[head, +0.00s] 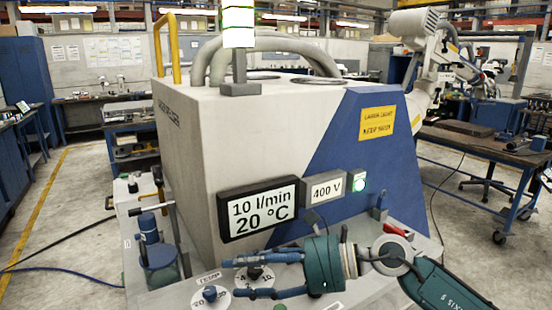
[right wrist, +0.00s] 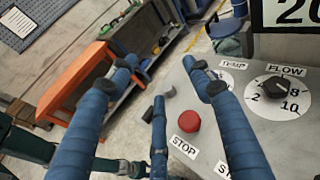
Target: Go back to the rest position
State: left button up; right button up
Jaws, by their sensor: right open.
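My right gripper (head: 232,278) reaches in from the lower right of the head view, over the control panel of the large machine (head: 190,140). Its blue fingers are spread and empty. The fingers also show in the right wrist view (right wrist: 160,76), with the red stop button (right wrist: 189,120) seen between them. A dial with a black knob (head: 254,272) lies close by the fingers in the head view; this FLOW knob (right wrist: 276,85) is clear in the right wrist view. My left gripper is not seen.
A blue valve-like fitting (head: 160,256) stands at the panel's left. A workbench (head: 490,145) is at right; open floor lies left.

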notch_tip(320, 180, up, 8)
jog(key=a+m+t+y, duration=0.1)
jog(key=m+t+y, duration=0.4)
jog(key=m, duration=0.3)
jog(key=w+d+m+t+h, duration=0.45)
jog(key=d+m+t, duration=0.35)
jog(key=m+t, duration=0.5)
jog(key=s+d+f+m+g+h, duration=0.2)
jog(key=d+f+m+g+h, duration=0.2)
jog(key=d+f+m+h, duration=1.35)
jog(key=s+d+f+m+g+y, duration=0.1)
jog(key=s+d+f+m+g, duration=0.1)
jog(key=s+f+m+g, duration=0.8)
jog(key=s+f+m+g+y, duration=0.1)
jog(key=s+f, duration=0.6)
jog(key=s, duration=0.3)
jog(key=s+f+g, duration=0.2)
jog(key=s+f, duration=0.4)
jog(key=s, duration=0.3)
notch_tip(320, 180, down, 26)
jog(key=s+g, duration=0.1)
jog(key=s, duration=0.1)
jog(key=s+d+f+g, duration=0.1)
jog(key=s+d+f, duration=0.1)
jog(key=s+f, duration=1.4)
jog(key=shift+s+d+f, duration=0.4)
jog(key=shift+s, duration=0.2)
